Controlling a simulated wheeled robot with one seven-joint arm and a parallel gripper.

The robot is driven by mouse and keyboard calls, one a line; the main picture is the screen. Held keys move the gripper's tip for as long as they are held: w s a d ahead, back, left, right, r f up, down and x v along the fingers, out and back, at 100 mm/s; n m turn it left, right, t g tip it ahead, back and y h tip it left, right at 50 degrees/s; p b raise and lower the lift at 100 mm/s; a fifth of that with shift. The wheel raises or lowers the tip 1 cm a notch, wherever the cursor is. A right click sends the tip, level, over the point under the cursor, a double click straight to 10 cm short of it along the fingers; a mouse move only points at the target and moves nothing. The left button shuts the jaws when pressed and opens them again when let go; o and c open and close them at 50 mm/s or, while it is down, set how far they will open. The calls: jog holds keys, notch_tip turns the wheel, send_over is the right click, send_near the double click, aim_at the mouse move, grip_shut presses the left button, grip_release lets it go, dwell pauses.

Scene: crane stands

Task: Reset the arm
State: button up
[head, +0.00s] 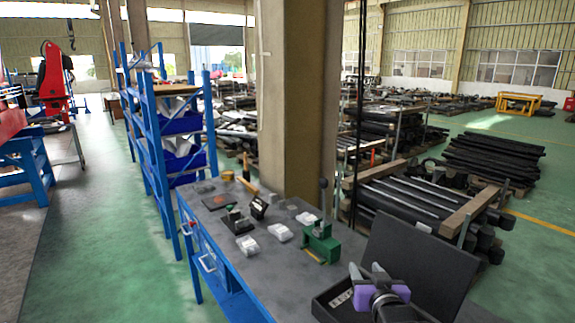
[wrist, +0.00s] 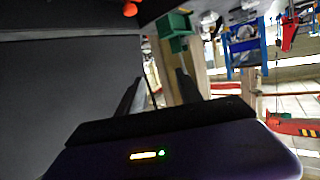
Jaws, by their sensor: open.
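My gripper (head: 367,270) is at the lower right of the head view, in front of an open black case (head: 421,258) at the near end of the workbench. Its two fingers point up and away, apart, with nothing seen between them. In the wrist view my gripper (wrist: 158,88) shows two dark fingers apart beyond its purple body. The dark case lid (wrist: 60,85) fills the left of that view.
The grey workbench (head: 262,262) holds a green lever press (head: 320,242), white packets and small tools. A concrete pillar (head: 297,110) rises behind it. A blue shelf rack (head: 160,150) stands left. Stacked black bars (head: 400,200) lie right. Green floor (head: 95,240) is clear at left.

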jog(key=s+f, duration=0.1)
jog(key=s, duration=2.6)
jog(key=s+f, duration=0.2)
jog(key=s, duration=2.6)
jog(key=shift+d+f, duration=0.25)
jog(key=shift+d, duration=0.15)
